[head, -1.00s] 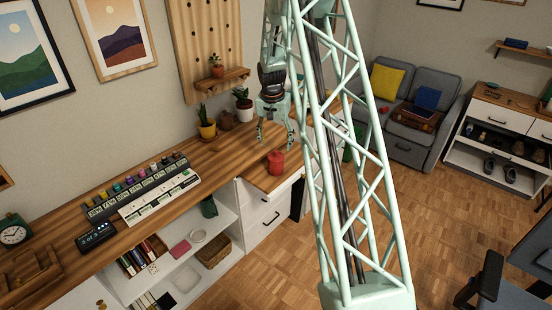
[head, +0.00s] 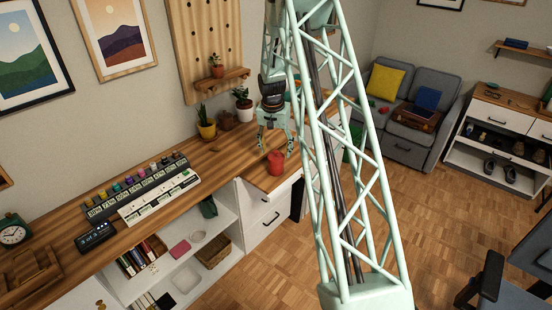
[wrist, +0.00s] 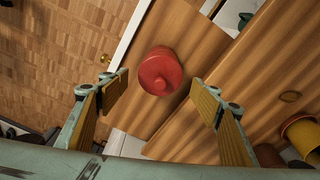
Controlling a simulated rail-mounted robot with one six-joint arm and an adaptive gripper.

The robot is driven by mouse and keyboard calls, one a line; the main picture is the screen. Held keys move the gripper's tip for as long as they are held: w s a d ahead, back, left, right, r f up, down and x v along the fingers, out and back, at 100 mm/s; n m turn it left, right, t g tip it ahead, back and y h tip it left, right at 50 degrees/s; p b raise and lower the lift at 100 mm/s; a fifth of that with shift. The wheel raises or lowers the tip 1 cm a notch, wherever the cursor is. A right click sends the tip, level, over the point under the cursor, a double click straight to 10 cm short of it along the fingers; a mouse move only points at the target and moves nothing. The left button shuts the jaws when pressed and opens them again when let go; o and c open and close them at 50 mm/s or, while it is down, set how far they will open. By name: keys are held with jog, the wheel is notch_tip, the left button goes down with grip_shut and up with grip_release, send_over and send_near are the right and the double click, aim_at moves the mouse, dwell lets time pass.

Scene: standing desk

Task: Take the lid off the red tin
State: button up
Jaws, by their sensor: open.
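The red tin (head: 276,163) stands upright on the wooden desk top near its front edge. In the wrist view the tin's round red lid (wrist: 160,71) shows from above, with a small knob on it, and it sits on the tin. My gripper (head: 273,146) hangs just above the tin, pointing down. In the wrist view its two open fingers (wrist: 158,98) lie on either side of the tin and a little nearer the camera, with clear gaps. Nothing is held.
A yellow plant pot (head: 207,130), a brown pot (head: 227,121) and a white plant pot (head: 244,108) stand behind along the wall. A row of small paint pots on a rack (head: 140,185) is to the left. The desk around the tin is clear.

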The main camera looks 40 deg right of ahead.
jog(key=shift+d+f, duration=0.1)
jog(key=shift+f, duration=0.65)
jog(key=shift+c, duration=0.4)
jog(key=c, duration=0.8)
